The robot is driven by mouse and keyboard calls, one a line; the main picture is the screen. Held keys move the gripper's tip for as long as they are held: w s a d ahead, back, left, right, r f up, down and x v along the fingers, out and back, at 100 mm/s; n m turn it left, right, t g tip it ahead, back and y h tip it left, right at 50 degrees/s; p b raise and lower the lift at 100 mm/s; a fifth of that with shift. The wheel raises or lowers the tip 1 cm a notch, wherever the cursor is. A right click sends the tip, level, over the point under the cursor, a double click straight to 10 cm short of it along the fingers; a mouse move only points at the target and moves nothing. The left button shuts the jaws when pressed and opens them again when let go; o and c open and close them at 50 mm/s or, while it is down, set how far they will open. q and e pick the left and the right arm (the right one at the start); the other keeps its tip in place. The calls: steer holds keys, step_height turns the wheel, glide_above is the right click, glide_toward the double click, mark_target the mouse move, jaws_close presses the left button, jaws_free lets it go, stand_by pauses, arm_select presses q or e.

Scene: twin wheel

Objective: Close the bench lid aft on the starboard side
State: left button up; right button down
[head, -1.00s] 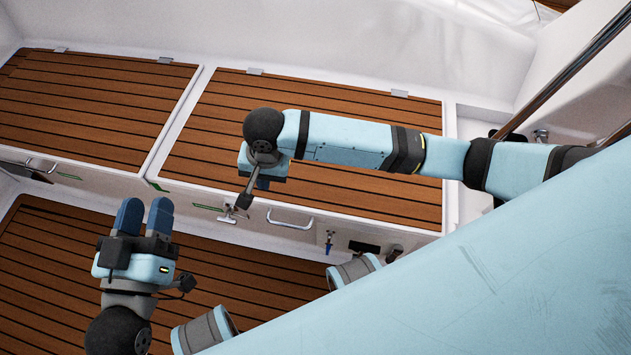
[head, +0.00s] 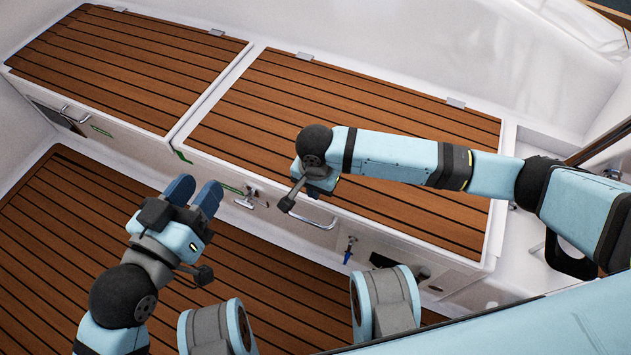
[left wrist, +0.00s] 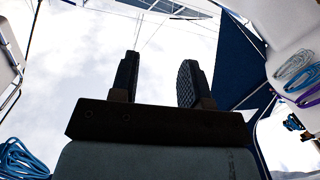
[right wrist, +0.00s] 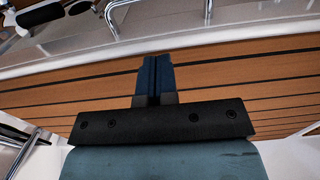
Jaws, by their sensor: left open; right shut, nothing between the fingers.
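Two teak-slatted bench lids lie flat on the white bench in the head view, a left lid (head: 130,62) and a right lid (head: 350,110). I see no raised lid, and cannot tell which one is aft. My right gripper (head: 320,188) hangs by the right lid's front edge, beside a metal handle (head: 312,215); contact is unclear. In the right wrist view its fingers (right wrist: 154,72) are together and empty, with teak slats behind them. My left gripper (head: 194,192) is in front of the bench near the gap between the lids. In the left wrist view its fingers (left wrist: 157,80) are apart and empty, pointing skyward.
A latch (head: 246,198) and a blue-handled valve (head: 349,250) are on the bench front. The teak floor (head: 70,230) is open at the left. Coiled ropes (left wrist: 298,72) hang at the right in the left wrist view.

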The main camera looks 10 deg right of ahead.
arm_select(q)
steer(key=shift+w+a+m+t+b, duration=0.3)
steer(key=shift+w+m+b, duration=0.1)
steer(key=shift+m, duration=0.1)
arm_select(e)
steer(key=shift+f, duration=1)
arm_select(q)
steer(key=shift+r, duration=0.1)
